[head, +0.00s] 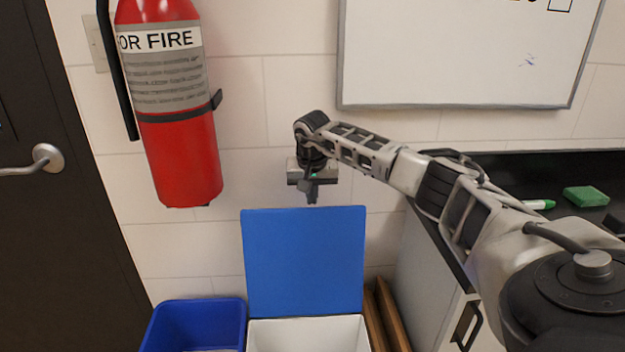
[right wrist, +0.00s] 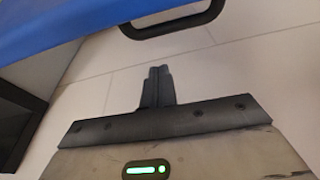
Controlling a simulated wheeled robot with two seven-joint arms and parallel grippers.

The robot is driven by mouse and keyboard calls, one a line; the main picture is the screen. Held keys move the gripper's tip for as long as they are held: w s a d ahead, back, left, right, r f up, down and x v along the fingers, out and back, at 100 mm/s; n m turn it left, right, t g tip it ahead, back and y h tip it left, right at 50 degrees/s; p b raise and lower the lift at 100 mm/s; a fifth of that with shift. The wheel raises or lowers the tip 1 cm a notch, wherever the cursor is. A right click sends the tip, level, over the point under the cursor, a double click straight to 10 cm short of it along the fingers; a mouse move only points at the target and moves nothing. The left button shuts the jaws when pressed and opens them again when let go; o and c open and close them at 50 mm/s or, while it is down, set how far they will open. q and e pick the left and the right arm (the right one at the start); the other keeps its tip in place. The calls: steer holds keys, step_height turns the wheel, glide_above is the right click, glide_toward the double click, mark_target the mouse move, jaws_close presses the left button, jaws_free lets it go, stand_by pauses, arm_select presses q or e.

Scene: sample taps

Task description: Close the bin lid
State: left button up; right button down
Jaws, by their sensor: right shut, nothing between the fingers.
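The bin (head: 308,335) is white, at the bottom middle of the head view, with only its upper part in frame. Its blue lid (head: 304,262) stands open and upright at the back of the bin, near the tiled wall. The lid's blue surface also appears at the top left of the right wrist view (right wrist: 90,25). My right gripper (head: 312,198) points down just above the lid's top edge. Its fingers (right wrist: 160,72) are shut together with nothing between them. Contact with the lid is not visible. My left gripper is out of view.
A blue open bin (head: 195,325) stands left of the white bin. A red fire extinguisher (head: 180,150) hangs on the wall above it. A cabinet (head: 425,280) and brown boards (head: 388,310) are at the right. A black loop handle (right wrist: 180,22) shows in the wrist view.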

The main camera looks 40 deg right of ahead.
steer(key=s+a, duration=0.1)
steer(key=s+a+p, duration=0.1)
steer(key=shift+s+a+r, duration=0.25)
steer(key=shift+s+r, duration=0.1)
steer(key=shift+s, duration=0.05)
steer(key=shift+a, duration=0.15)
